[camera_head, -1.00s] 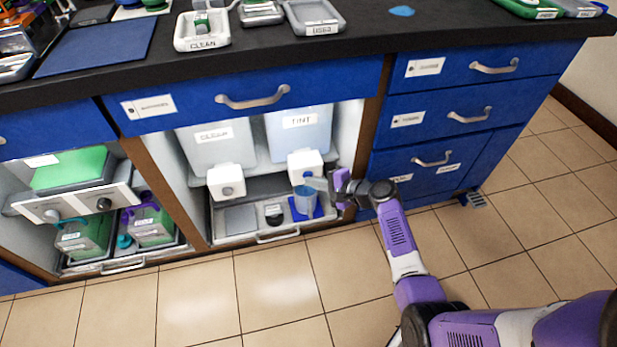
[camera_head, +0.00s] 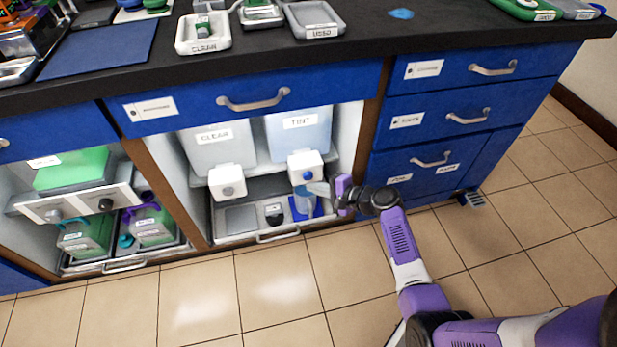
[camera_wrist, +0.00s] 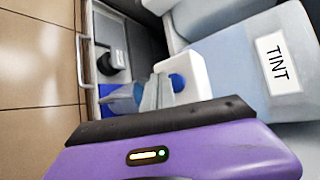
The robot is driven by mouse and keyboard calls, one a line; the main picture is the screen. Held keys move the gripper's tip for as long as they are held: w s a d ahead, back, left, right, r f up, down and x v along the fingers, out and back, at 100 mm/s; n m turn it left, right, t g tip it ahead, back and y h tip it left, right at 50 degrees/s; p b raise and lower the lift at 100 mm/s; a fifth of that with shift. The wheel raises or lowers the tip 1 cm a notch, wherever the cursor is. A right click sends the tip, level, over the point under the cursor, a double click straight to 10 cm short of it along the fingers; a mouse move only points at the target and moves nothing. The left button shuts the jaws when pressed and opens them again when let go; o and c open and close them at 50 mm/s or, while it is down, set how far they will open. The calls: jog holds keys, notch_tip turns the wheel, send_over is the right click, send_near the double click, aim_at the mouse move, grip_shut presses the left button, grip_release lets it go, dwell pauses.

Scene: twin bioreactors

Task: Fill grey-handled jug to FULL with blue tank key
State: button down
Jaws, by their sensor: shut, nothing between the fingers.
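The TINT tank (camera_head: 300,130) stands in the right cabinet bay; its white tap block (camera_head: 305,163) carries a small blue key (camera_head: 307,175). In the wrist view the key (camera_wrist: 177,82) sits on the white block just beyond my fingertips. A clear bluish jug (camera_head: 303,206) stands on a blue pad (camera_head: 318,210) below that tap. It also shows in the wrist view (camera_wrist: 120,103), partly behind my fingers; its handle and liquid level cannot be made out. My gripper (camera_head: 318,188) is shut and empty, its tips close to the key; contact is unclear.
The CLEAR tank (camera_head: 215,150) with its grey-knobbed tap (camera_head: 226,181) is on the left. A black-topped item (camera_head: 273,213) stands on the pull-out tray (camera_head: 278,236). Blue drawers (camera_head: 440,122) flank the bay to the right. The tiled floor in front is open.

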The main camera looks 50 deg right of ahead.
jog(key=shift+s+a+p, duration=0.45)
jog(key=shift+s+a, duration=0.25)
jog(key=shift+s, duration=0.3)
jog(key=shift+s+a+p, duration=0.4)
jog(key=shift+s+a, duration=0.25)
jog(key=shift+s, duration=0.35)
jog(key=shift+d, duration=0.1)
